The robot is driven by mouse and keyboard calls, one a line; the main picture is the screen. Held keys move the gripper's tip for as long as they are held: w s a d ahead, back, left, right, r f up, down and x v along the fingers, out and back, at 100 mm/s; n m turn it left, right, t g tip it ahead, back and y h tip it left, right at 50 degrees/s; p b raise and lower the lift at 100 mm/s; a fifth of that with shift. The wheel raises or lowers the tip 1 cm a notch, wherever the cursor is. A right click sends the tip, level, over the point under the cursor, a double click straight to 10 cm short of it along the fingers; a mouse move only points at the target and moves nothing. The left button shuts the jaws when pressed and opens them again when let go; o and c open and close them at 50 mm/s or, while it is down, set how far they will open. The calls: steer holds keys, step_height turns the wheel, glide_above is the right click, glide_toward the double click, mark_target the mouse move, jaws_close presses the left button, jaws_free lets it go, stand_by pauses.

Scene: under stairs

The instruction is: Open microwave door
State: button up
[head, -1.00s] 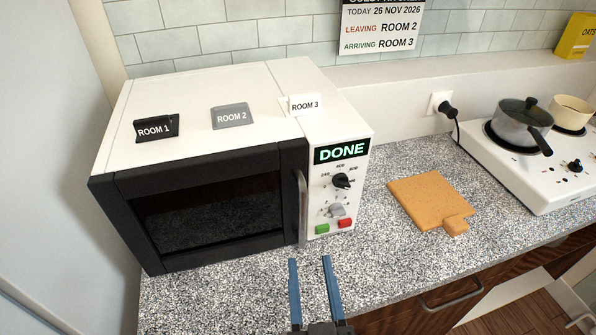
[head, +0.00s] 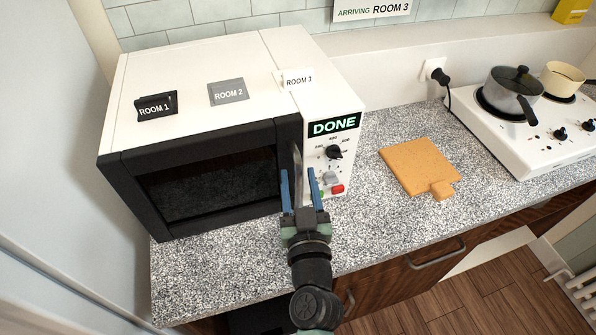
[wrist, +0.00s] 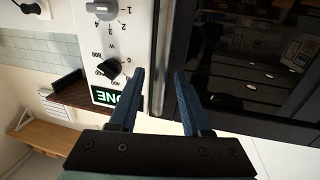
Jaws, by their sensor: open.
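The white microwave (head: 200,62) stands on the counter with its black-framed door (head: 205,185) closed. Its upright metal handle (head: 297,165) is at the door's right edge. My gripper (head: 299,174) is open in front of the handle, with its blue fingers to either side of the handle's lower part in the head view. In the wrist view, the handle (wrist: 161,50) appears as a strip between the open fingertips (wrist: 159,74). I cannot tell whether the fingers reach around it. The right finger partly covers the green button.
The microwave panel has a DONE display (head: 334,126), dials and a red button (head: 338,189). Room 1, Room 2 and Room 3 signs stand on top. A cork board (head: 415,165) and a hob (head: 530,130) with pots are to the right. The counter before the door is clear.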

steer(key=shift+w+a, duration=0.1)
steer(key=shift+w, duration=0.35)
jaws_close()
stand_by(1.2)
